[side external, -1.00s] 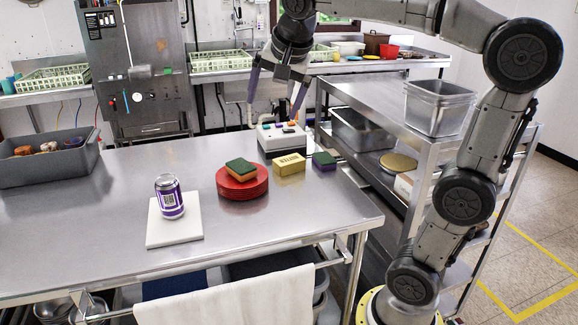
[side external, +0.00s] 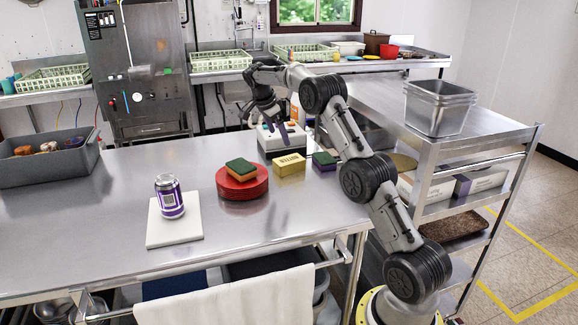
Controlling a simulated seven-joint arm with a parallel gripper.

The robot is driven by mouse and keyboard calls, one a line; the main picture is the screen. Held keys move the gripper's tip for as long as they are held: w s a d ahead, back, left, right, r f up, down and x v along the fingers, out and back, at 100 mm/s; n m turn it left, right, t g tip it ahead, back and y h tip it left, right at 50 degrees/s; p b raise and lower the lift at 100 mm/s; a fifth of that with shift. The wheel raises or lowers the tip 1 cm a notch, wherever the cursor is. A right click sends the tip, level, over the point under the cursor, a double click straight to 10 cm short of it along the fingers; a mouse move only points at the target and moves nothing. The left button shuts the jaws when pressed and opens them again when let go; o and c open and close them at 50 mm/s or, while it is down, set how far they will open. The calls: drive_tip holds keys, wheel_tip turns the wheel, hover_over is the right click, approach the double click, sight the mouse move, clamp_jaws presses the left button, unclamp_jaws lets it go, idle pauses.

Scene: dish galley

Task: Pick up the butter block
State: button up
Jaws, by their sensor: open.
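The butter block (side external: 289,164) is a yellow box with dark lettering, lying on the steel table between a red round stack and a purple-and-green sponge. My gripper (side external: 268,138) is open and points down behind the butter block, near the white box with buttons. One finger shows in front of that white box, above and behind the block. The gripper looks empty and apart from the block.
A red round stack (side external: 243,189) with a green-and-orange sponge (side external: 241,169) on it stands left of the block. A purple-and-green sponge (side external: 324,162) lies right. A can (side external: 169,196) stands on a white board (side external: 174,237). The front of the steel table (side external: 110,260) is clear.

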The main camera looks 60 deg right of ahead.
approach(289, 160)
drive_tip(key=x, duration=0.5)
drive_tip(key=shift+w+d, duration=0.1)
drive_tip(key=shift+d, duration=0.35)
drive_tip(key=shift+a+x, duration=0.15)
drive_tip(key=shift+x, duration=1.2)
drive_tip(key=shift+a+x, duration=0.15)
drive_tip(key=shift+x, duration=1.2)
drive_tip(key=shift+f, duration=0.2)
clamp_jaws()
